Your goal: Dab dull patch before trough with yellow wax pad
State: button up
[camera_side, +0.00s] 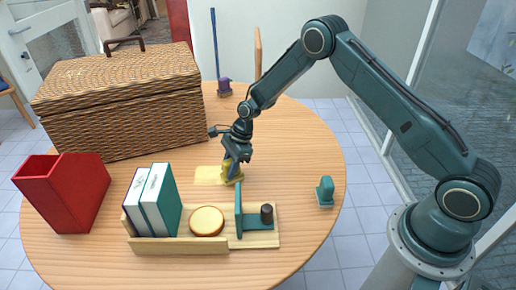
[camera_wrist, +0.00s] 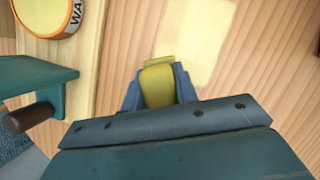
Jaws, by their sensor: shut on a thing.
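My gripper (camera_side: 232,165) is shut on the yellow wax pad (camera_side: 231,177), low over the table. In the wrist view the yellow pad (camera_wrist: 158,85) sits between the blue fingers. The pale dull patch (camera_side: 212,175) lies flat on the table, just left of the pad in the side view. It also shows in the wrist view (camera_wrist: 196,35), beyond the pad. I cannot tell whether the pad touches the table. The wooden trough (camera_side: 185,246) stands nearer the side camera, holding two books, a round wax tin (camera_side: 207,221) and a green upright piece (camera_side: 239,210) with a dark knob.
A large wicker basket (camera_side: 125,105) stands behind at the left, and a red open box (camera_side: 62,190) at the far left. A small green block (camera_side: 325,191) stands at the right. A purple-based object (camera_side: 224,88) stands at the back.

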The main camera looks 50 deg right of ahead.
jog(key=shift+w+a, duration=4.15)
jog(key=shift+a, duration=0.05)
notch_tip(320, 180, up, 8)
jog(key=shift+d, duration=0.1)
